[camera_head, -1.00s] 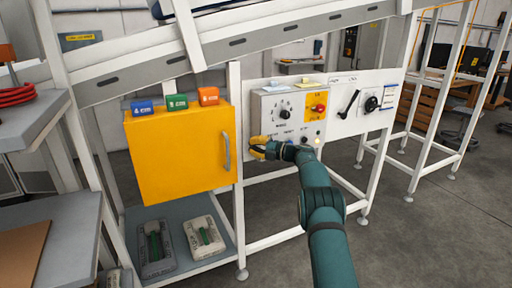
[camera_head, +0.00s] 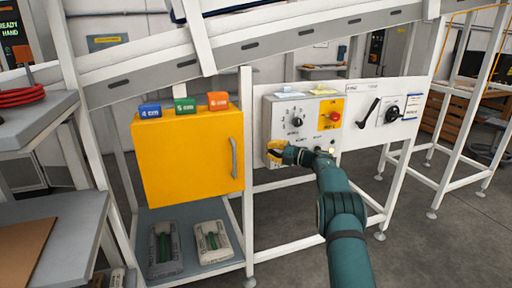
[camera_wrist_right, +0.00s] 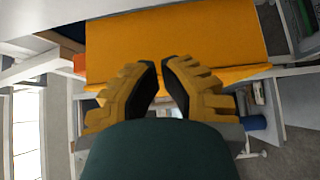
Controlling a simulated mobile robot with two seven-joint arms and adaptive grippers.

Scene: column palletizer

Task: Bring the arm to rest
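My right arm (camera_head: 335,200) reaches from the lower right toward the control panel. Its gripper (camera_head: 270,152) is in front of the lower left part of the grey control box (camera_head: 282,128), pointing left toward the yellow cabinet (camera_head: 190,160). Whether it touches the panel cannot be told. In the right wrist view the two yellow fingers with dark pads (camera_wrist_right: 160,75) have a narrow gap between them and nothing in it. The orange-yellow cabinet face (camera_wrist_right: 190,40) shows beyond them. My left arm and gripper are not in view.
The control box carries a black dial (camera_head: 296,122) and a red button (camera_head: 334,117). A black lever (camera_head: 368,112) and rotary handle (camera_head: 393,114) are to the right. White frame posts (camera_head: 247,190) surround the panel. Floor at right is clear.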

